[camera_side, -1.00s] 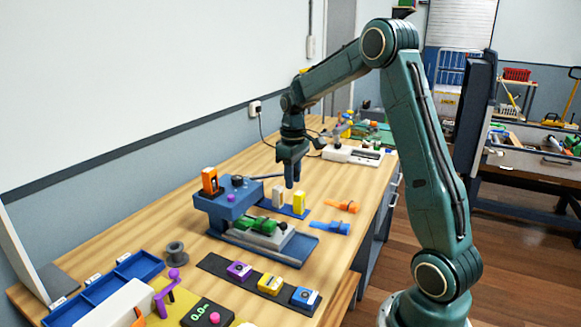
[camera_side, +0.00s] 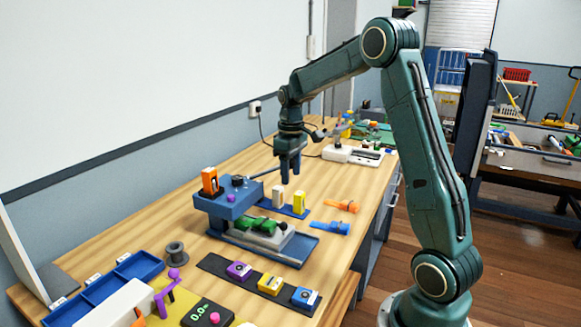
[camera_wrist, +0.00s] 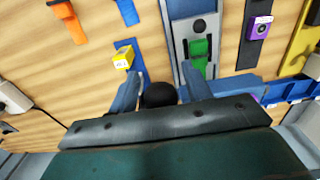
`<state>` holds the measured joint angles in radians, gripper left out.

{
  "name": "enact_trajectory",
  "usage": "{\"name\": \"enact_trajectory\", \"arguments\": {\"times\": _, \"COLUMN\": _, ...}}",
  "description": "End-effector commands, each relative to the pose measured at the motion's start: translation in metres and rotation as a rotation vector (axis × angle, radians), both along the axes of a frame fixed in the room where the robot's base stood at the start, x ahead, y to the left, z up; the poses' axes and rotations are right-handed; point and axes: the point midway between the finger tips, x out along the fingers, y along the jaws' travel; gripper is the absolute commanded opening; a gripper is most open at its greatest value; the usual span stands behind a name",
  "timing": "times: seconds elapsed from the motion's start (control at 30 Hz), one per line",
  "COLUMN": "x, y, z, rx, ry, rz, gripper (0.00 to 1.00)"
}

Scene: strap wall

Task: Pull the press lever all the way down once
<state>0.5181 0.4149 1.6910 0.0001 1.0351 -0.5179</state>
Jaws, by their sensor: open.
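The blue press (camera_side: 226,204) stands on the bench in the side view. Its dark lever rod (camera_side: 265,175) sticks out from the top toward my gripper (camera_side: 290,178). In the wrist view, a black round knob (camera_wrist: 159,96), seemingly the lever's end, shows between the two fingers of my gripper (camera_wrist: 160,86). The fingers are apart, one on each side of the knob, and I cannot tell whether either touches it. In the side view the knob is not clearly visible behind the fingers. A green piece (camera_side: 263,225) lies on the grey bed below the press.
White (camera_side: 278,196) and yellow (camera_side: 299,200) blocks stand on a blue strip just below my gripper. Orange (camera_side: 343,206) and blue (camera_side: 330,228) clamp-like pieces lie to the right. A dark strip (camera_side: 214,264) with coloured blocks lies in front.

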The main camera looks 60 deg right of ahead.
Motion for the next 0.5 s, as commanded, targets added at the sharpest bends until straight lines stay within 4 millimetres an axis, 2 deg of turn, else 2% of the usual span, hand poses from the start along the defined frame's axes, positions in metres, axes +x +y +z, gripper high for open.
{"name": "enact_trajectory", "arguments": {"times": 0.27, "x": 0.0, "y": 0.0, "z": 0.003, "rx": 0.0, "ry": 0.0, "rz": 0.0, "gripper": 0.49}}
{"name": "enact_trajectory", "arguments": {"times": 0.5, "x": 0.0, "y": 0.0, "z": 0.019, "rx": -0.001, "ry": -0.001, "rz": 0.0, "gripper": 0.49}}
